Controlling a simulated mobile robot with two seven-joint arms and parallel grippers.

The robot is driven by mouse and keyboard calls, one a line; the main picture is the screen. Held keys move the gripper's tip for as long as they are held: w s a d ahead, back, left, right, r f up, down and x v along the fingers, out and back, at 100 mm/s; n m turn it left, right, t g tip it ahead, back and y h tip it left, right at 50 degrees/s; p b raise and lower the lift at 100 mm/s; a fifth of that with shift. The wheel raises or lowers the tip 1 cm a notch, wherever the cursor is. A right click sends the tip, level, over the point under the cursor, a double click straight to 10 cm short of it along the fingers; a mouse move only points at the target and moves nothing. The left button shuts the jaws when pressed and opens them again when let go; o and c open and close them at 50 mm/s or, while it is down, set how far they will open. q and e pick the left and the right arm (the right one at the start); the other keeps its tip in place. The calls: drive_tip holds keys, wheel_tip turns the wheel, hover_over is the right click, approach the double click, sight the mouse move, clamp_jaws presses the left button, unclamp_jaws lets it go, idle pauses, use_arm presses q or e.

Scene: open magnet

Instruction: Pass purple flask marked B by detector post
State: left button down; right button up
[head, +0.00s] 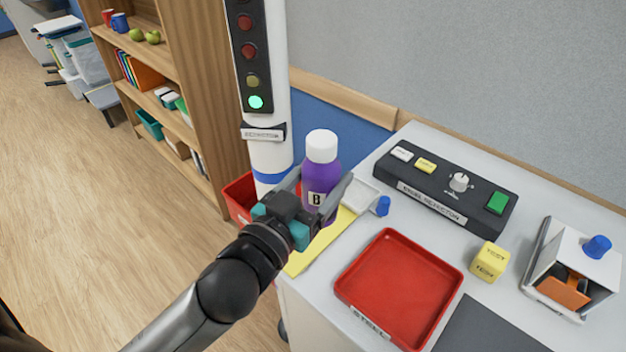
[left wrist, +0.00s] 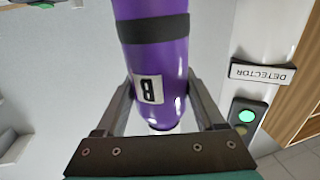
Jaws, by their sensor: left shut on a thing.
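The purple flask (head: 318,181) has a white cap and a label marked B. My left gripper (head: 322,198) is shut on the flask, with a finger on each side, and holds it upright in the head view. The flask (left wrist: 158,50) also fills the middle of the left wrist view, between the fingers. The white detector post (head: 268,155) stands just left of and behind the flask, with its lowest lamp (head: 256,102) lit green. Its detector label (left wrist: 262,73) shows at the right in the left wrist view. My right gripper is not in view.
A red tray (head: 398,285) marked steel lies on the white table. A control box (head: 445,186), a yellow test cube (head: 490,261) and a white box with a blue knob (head: 572,270) stand to the right. A yellow sheet (head: 318,243) lies near the flask.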

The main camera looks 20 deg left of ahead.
use_arm(q)
drive_tip(key=w+d+b, duration=0.1)
drive_tip(key=w+d, duration=0.3)
drive_tip(key=w, duration=0.9)
drive_tip(key=shift+d, duration=0.35)
